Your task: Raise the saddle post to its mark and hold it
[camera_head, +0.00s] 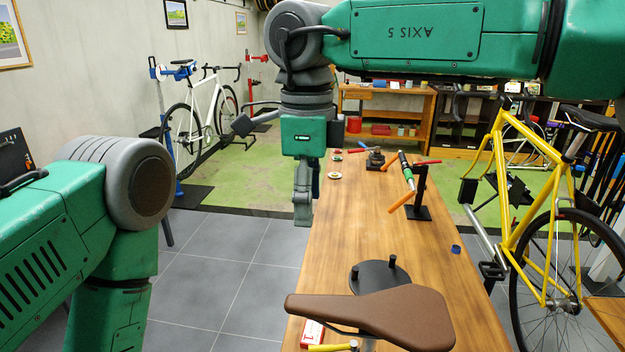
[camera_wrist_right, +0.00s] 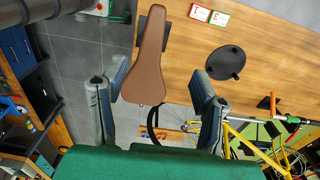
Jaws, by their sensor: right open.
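The brown saddle (camera_head: 375,312) is at the near end of the wooden bench in the head view. The post under it is mostly hidden; only a small part (camera_head: 367,345) shows below the saddle, and I see no mark. My right gripper (camera_head: 304,195) hangs pointing down beside the bench's left edge, farther back than the saddle. In the right wrist view the gripper (camera_wrist_right: 158,84) is open with nothing between its fingers. There the saddle (camera_wrist_right: 148,55) lies beyond the fingertips, apart from them. My left gripper is out of view; only its arm shows at left.
A round black stand with pegs (camera_head: 380,278) is just behind the saddle on the bench (camera_head: 345,225). A tool stand (camera_head: 420,190) is farther back. A yellow bicycle (camera_head: 520,190) stands right. The bench's middle is mostly clear.

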